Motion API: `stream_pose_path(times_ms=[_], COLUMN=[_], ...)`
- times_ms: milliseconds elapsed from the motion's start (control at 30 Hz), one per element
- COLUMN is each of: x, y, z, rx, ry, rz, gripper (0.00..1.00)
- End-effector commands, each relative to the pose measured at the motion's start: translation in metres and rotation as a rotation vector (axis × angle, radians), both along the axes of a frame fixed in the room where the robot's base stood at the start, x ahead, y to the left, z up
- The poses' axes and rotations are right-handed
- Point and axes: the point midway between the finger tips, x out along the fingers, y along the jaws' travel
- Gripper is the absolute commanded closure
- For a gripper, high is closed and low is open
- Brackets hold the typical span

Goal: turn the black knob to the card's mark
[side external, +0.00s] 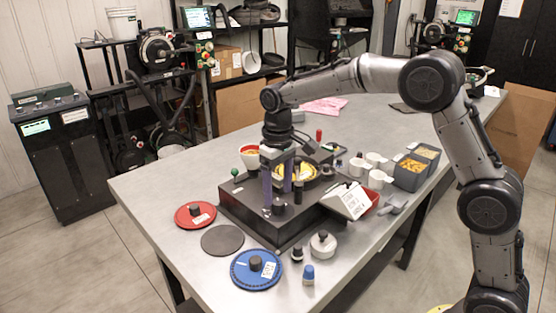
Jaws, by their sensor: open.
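The seed meter (240,206) is a dark box on the grey table, with a round opening of yellow contents on top. My gripper (278,198) points down over its front part, with its two fingers apart. A black knob (279,208) shows right at the fingertips. I cannot tell whether the fingers stand around it or just above it. Another dark upright piece (298,191) stands close to the right finger. A white folded card (347,200) with dark print stands at the meter's right; its mark is too small to read.
A red disc (184,222), a grey disc (222,240) and a blue disc (240,277) lie at the front left. A white lidded pot (323,244) and a blue-capped bottle (308,275) stand in front. White cups (377,179) and a grey bin (407,178) are at the right.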

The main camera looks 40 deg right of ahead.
Motion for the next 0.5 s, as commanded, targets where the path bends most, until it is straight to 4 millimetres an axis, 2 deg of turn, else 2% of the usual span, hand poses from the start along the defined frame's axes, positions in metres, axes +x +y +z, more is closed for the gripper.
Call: stream_pose_path(times_ms=[33,300,500], x=[0.002,0.001,0.001], y=[0.000,0.000,0.000], z=[0.012,0.071,0.100], rx=[0.001,0.000,0.000], ry=[-0.008,-0.007,-0.004], rz=[0.000,0.000,0.000], gripper=[0.30,0.30,0.30])
